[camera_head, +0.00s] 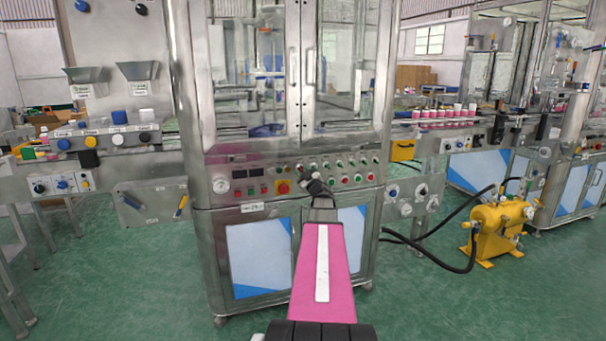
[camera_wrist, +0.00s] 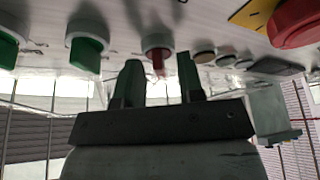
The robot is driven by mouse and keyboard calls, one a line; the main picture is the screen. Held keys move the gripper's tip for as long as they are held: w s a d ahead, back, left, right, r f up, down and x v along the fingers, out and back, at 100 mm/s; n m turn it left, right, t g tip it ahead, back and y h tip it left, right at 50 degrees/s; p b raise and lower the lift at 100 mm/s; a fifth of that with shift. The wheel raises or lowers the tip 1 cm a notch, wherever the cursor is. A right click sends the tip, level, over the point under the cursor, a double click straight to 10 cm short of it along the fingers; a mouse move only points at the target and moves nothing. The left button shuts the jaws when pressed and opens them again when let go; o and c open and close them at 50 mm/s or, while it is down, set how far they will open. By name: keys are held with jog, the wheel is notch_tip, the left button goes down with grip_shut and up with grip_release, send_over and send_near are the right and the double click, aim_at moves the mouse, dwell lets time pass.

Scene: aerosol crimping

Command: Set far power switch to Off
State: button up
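The far power switch is not labelled legibly, so I cannot tell for certain which control it is. In the wrist view a red knob (camera_wrist: 157,53) with a white collar sits on the panel between my fingertips, with a green knob (camera_wrist: 88,50) to its left. My gripper (camera_wrist: 158,64) is open, one finger on each side of the red knob; I cannot tell whether they touch it. In the head view my gripper (camera_head: 315,187) is at the control panel (camera_head: 235,167) of the middle machine and hides part of its lower row.
A red emergency stop on yellow (camera_head: 283,187) is left of my gripper; it also shows in the wrist view (camera_wrist: 298,20). A round gauge (camera_head: 221,185) is farther left. Several green and red controls lie right. A yellow tank (camera_head: 500,232) with black hoses stands on the floor at right.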

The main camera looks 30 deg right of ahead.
jog(key=v, duration=1)
jog(key=shift+s+f, duration=0.15)
jog(key=shift+s, duration=0.25)
jog(key=w+a+f+m+g+h, duration=0.1)
jog(key=a+f+m+g+h, duration=0.1)
jog(key=a+f+m+g, duration=0.5)
jog(key=w+a+f+m+g+h, duration=0.15)
jog(key=a+f+g, duration=0.25)
jog(key=a+f, duration=0.75)
jog(key=s+a+f+g+y, duration=0.1)
jog(key=s+a+f+g, duration=0.1)
jog(key=s+a, duration=0.3)
jog(key=s+a+f+n+g+y, duration=0.1)
jog(key=s+a+g, duration=0.4)
jog(key=a, duration=0.7)
jog(key=s+a+f+n+g+y, duration=0.1)
jog(key=s+a+f+g+y, duration=0.1)
jog(key=s+a, duration=0.4)
notch_tip(320, 180, down, 2)
jog(key=a+g, duration=0.1)
jog(key=a, duration=0.1)
jog(key=shift+s+a+f+g, duration=0.15)
jog(key=shift+s+a+g, duration=0.15)
jog(key=shift+g, duration=0.1)
